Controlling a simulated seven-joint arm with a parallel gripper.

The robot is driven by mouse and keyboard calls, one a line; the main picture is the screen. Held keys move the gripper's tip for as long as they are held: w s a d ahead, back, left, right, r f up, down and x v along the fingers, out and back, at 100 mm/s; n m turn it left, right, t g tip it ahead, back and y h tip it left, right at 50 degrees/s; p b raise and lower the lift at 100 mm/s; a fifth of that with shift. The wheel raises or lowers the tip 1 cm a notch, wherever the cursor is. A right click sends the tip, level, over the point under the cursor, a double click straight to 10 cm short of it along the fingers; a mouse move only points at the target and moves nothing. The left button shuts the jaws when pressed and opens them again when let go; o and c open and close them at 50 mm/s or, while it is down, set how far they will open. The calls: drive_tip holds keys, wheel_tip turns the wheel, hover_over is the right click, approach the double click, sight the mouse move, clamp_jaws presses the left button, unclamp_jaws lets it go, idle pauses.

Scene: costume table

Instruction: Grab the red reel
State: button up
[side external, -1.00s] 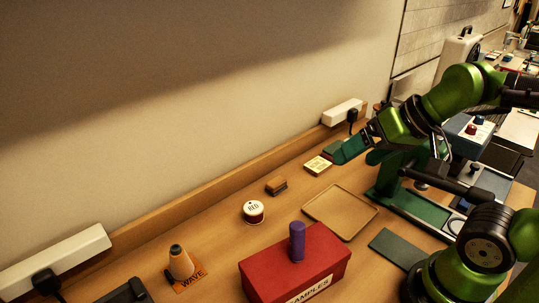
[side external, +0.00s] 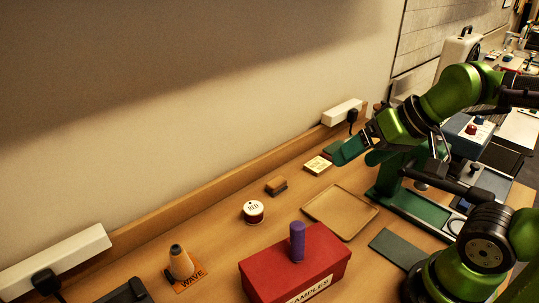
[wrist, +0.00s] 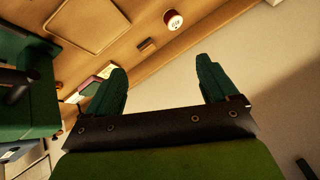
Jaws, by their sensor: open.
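The red reel (side external: 253,212) stands upright on the wooden table, with a white top lettered "RED" and a dark red side. It also shows near the top of the wrist view (wrist: 173,20). My gripper (side external: 350,153) is well to the right of the reel and above the table in the side external view. In the wrist view its two green fingers (wrist: 162,80) are spread apart with nothing between them. The reel is beyond the fingertips, not touching them.
A small brown block (side external: 276,186) and a tan tray (side external: 341,212) lie between reel and gripper. A red samples box (side external: 270,272) with a purple cylinder (side external: 297,242) on it stands in front. A cone spool (side external: 181,262) is at left. A wall ledge (side external: 215,207) runs behind.

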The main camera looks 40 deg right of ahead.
drive_tip(key=w+a+f+n+g, duration=0.1)
drive_tip(key=w+a+f+g, duration=0.1)
drive_tip(key=w, duration=0.4)
drive_tip(key=w+a+f+g, duration=0.2)
drive_tip(key=w+a+g, duration=0.1)
drive_tip(key=w, duration=0.3)
drive_tip(key=m+g+h, duration=0.1)
drive_tip(key=g+h, duration=0.1)
hover_over(253, 207)
wheel_tip(253, 207, down, 3)
wheel_tip(253, 207, down, 17)
drive_tip(key=shift+r, duration=0.1)
drive_tip(key=c, duration=1.2)
drive_tip(key=shift+o, duration=0.2)
